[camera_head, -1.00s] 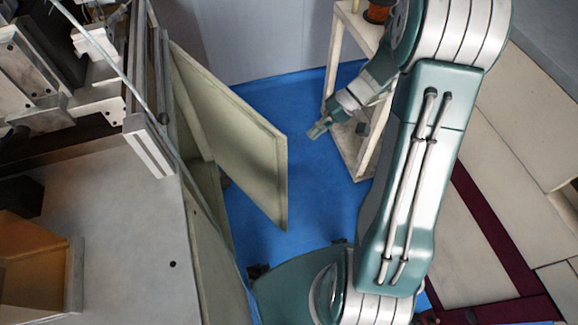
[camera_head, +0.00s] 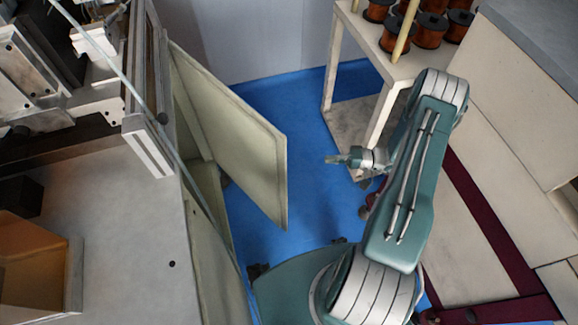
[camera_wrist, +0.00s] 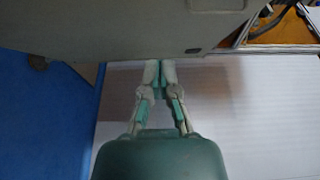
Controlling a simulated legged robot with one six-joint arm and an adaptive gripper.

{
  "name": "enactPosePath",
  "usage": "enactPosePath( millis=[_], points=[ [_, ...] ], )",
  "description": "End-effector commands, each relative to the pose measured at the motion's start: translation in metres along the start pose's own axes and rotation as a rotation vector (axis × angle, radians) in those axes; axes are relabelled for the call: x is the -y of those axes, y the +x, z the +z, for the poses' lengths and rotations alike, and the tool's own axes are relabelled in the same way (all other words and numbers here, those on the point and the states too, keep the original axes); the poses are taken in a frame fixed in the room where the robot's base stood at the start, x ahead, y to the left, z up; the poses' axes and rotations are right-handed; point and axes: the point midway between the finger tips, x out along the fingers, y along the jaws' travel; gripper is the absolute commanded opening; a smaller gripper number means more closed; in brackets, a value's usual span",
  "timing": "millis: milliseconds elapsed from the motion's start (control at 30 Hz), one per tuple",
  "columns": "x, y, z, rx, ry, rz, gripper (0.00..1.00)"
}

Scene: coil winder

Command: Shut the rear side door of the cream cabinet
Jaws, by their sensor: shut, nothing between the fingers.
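The rear side door (camera_head: 235,135) of the cream cabinet (camera_head: 215,275) stands open in the head view. It swings out from the cabinet side over the blue floor, and its free edge is toward the right. My gripper (camera_head: 330,159) is to the right of that free edge, apart from it, pointing left with a clear gap of floor in the picture. It is shut and empty. In the wrist view my gripper (camera_wrist: 158,66) has its fingertips together, below a large pale panel that appears to be the door (camera_wrist: 110,25). Contact there cannot be told.
A cream rack (camera_head: 375,60) with several copper spools (camera_head: 430,30) stands behind my arm. Cream cabinets (camera_head: 500,110) line the right. A grey worktop (camera_head: 125,220) with machinery lies left. Blue floor (camera_head: 305,120) is free between door and rack.

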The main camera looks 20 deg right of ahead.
Motion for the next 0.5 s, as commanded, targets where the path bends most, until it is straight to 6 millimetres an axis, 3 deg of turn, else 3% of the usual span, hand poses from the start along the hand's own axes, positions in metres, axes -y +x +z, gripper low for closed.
enactPosePath(
  millis=[233,500],
  points=[
    [-0.005,0.010,0.000,-0.015,-0.004,-0.014,0.00],
    [-0.004,0.059,0.000,-0.012,-0.003,-0.013,0.00]
  ],
)
